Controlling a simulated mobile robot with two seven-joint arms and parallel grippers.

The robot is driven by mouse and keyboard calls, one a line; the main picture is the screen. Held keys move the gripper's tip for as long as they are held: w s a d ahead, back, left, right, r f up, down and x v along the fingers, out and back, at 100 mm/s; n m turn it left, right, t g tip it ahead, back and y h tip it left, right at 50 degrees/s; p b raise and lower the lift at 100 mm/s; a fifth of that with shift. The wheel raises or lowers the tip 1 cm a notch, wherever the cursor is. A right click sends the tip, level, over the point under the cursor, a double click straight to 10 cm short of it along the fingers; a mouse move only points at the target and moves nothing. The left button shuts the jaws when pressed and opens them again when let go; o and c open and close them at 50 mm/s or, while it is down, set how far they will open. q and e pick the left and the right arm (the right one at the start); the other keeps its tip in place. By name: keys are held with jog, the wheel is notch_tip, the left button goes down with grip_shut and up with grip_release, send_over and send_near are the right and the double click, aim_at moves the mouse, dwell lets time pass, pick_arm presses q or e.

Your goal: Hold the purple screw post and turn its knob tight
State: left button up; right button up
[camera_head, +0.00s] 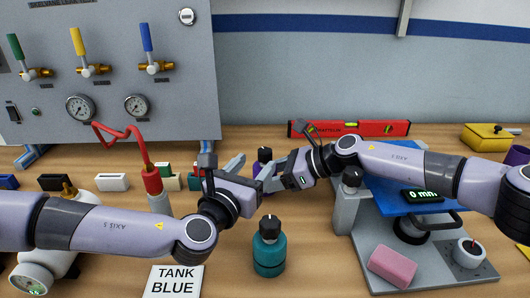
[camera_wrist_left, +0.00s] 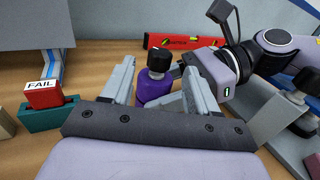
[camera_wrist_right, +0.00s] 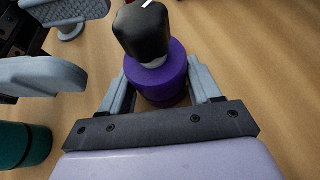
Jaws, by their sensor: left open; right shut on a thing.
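The purple screw post (camera_head: 264,168) stands upright on the bench, partly hidden by my grippers. Its black knob (camera_wrist_left: 160,60) sits on top of the purple body (camera_wrist_left: 153,90), with a pale neck between them in the right wrist view. My right gripper (camera_head: 274,172) is shut on the purple body, one finger on each side, below the knob (camera_wrist_right: 142,32). My left gripper (camera_head: 254,168) is open beside the post. In the left wrist view its fingers (camera_wrist_left: 157,82) are spread to either side of the post, not closed on the knob.
A teal screw post (camera_head: 269,252) stands in front, near the TANK BLUE card (camera_head: 173,281). A red level (camera_head: 370,129) lies behind. The test stand (camera_head: 440,270) with a pink block (camera_head: 392,266) is at right.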

aim_at(261, 157)
pick_arm(q)
jog(key=shift+x, duration=3.15)
jog(key=c, duration=0.9)
jog(key=shift+c, duration=0.2)
jog(key=shift+m+g+h, duration=0.3)
jog(key=shift+h, duration=0.3)
jog(key=shift+s+m+g+h, duration=0.1)
jog(key=shift+m+g+h, duration=0.2)
jog(key=shift+m+h, duration=0.2)
jog(key=o, duration=0.9)
jog(key=shift+o, duration=0.2)
jog(key=shift+s, duration=0.1)
